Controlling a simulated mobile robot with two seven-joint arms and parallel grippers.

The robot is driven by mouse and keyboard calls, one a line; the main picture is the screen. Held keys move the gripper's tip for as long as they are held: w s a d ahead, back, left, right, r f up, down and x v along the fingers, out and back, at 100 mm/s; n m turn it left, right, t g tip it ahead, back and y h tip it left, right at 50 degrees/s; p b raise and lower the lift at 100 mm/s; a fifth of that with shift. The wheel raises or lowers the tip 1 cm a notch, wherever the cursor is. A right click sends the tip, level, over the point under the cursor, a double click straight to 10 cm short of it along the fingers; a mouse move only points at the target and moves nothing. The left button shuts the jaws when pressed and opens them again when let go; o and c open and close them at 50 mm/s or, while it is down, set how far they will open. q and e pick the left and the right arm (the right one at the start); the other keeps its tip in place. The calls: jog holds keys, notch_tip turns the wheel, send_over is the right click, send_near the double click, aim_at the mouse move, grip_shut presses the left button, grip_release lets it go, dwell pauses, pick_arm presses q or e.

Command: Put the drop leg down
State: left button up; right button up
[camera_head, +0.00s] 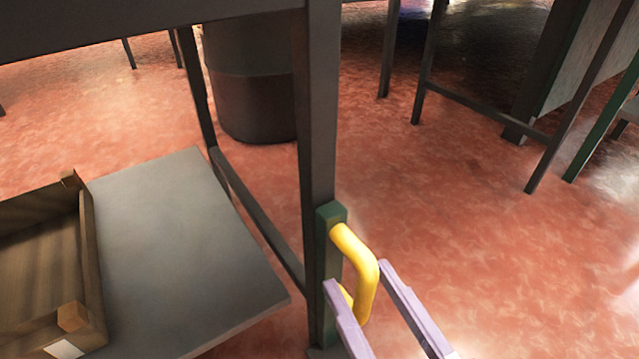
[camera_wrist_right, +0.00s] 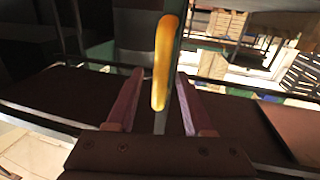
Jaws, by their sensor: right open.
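A yellow handle (camera_head: 366,270) sticks out from a dark green block (camera_head: 328,240) on an upright dark post (camera_head: 318,120), which I take to be the drop leg. My right gripper (camera_head: 362,284) is open, with its two pale purple fingers on either side of the handle's lower part in the head view. In the right wrist view the yellow handle (camera_wrist_right: 164,62) stands between the two open fingers (camera_wrist_right: 158,88), with a gap on each side. I cannot tell whether either finger touches it. My left gripper is not in view.
A grey shelf (camera_head: 180,240) with a wooden crate (camera_head: 92,270) lies left of the post. A dark barrel (camera_head: 250,85) stands behind. Dark table legs (camera_head: 428,60) stand at the back right. The reddish floor (camera_head: 470,200) right of the handle is clear.

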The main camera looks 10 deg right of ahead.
jog(key=shift+w, duration=0.4)
jog(key=shift+s+a, duration=0.1)
jog(key=shift+c, duration=0.3)
grip_shut()
dwell(0.8)
